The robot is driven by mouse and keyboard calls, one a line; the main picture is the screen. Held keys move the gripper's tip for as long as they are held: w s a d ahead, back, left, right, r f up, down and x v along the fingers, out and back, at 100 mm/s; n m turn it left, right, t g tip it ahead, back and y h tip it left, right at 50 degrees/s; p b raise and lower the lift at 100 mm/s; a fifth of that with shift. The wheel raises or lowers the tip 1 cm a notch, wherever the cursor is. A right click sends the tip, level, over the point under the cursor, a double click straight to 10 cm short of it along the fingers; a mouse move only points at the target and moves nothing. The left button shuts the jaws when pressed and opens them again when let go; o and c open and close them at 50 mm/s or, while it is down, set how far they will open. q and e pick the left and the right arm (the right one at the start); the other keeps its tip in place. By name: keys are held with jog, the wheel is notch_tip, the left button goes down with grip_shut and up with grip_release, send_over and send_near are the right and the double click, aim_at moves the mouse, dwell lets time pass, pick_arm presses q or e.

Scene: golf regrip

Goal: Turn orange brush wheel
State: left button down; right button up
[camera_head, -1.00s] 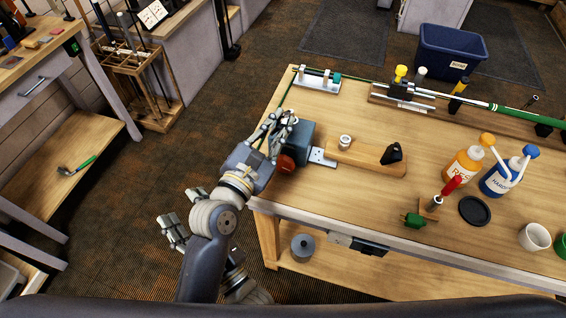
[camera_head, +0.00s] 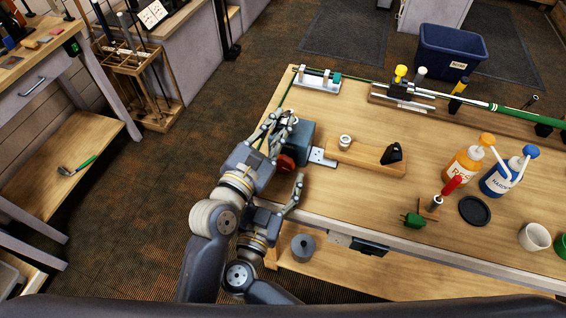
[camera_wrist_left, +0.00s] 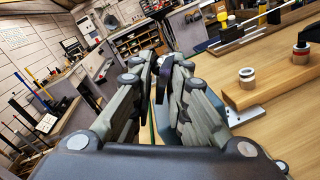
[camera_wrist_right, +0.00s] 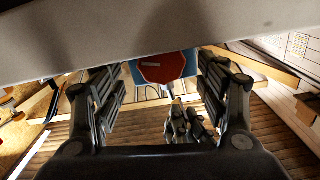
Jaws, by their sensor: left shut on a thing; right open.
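The orange-red wheel (camera_head: 287,162) sits on the near left side of a blue box (camera_head: 301,141) at the table's left edge. In the right wrist view the wheel (camera_wrist_right: 163,68) is an orange-red octagon ahead, between the spread fingers. My right gripper (camera_head: 284,193) is open and empty, just below the wheel and apart from it. My left gripper (camera_head: 279,120) is above the wheel, beside the box. It is shut on a thin green shaft (camera_head: 288,92); the shaft also shows between its fingers in the left wrist view (camera_wrist_left: 152,122). The grip itself is partly hidden by the fingers.
A wooden block (camera_head: 364,161) with a metal plate lies right of the box. An orange bottle (camera_head: 462,167), a blue bottle (camera_head: 499,181) and a black disc (camera_head: 474,211) stand farther right.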

aim_at(282, 167)
jog(key=shift+x, duration=2.35)
jog(key=shift+c, duration=0.6)
jog(key=c, duration=1)
